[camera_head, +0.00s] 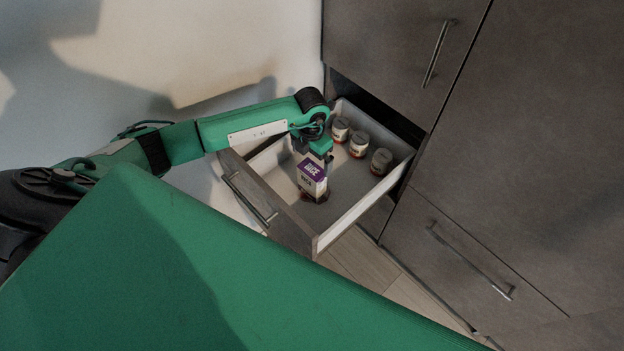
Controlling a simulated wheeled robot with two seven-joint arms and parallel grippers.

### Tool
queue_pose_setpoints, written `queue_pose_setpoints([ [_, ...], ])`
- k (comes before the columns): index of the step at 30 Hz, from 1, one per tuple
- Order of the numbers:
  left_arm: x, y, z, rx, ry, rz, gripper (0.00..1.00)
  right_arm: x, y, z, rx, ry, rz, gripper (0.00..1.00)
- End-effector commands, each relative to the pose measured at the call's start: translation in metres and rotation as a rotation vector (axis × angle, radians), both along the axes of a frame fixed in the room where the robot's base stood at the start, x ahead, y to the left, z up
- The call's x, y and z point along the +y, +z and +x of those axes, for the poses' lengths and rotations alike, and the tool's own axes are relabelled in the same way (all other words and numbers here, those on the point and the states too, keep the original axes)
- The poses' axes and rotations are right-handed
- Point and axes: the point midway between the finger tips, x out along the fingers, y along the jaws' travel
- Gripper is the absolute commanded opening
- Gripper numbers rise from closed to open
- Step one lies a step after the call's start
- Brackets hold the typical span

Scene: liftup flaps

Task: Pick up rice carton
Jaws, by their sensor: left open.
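The rice carton (312,180) is a small white box with a purple top. It stands in the open drawer (345,222), near its front. My left arm comes in from the left and bends down over the drawer. My left gripper (325,163) is open, pointing down just above and behind the carton's top. Its fingertips are small and partly hidden, so I cannot tell whether they touch the carton. My right gripper is not in view.
The drawer front has a metal handle (250,199). Dark cabinet doors (520,150) rise on the right, with another closed drawer (470,262) below. A pale wall (200,45) is behind my arm.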

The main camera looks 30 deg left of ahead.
Motion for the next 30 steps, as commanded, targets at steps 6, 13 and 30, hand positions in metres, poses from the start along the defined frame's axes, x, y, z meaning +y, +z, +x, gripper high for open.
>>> queue_pose_setpoints([
  [6, 0.0, -0.033, 0.0, 0.001, 0.0, 0.0, 1.0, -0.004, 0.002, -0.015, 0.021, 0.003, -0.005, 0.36],
  [13, -0.001, -0.048, 0.0, 0.002, 0.0, 0.0, 1.0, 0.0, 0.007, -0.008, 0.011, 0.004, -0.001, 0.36],
  [30, -0.001, -0.092, 0.002, -0.001, -0.001, 0.0, 1.0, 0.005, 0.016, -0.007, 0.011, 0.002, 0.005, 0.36],
])
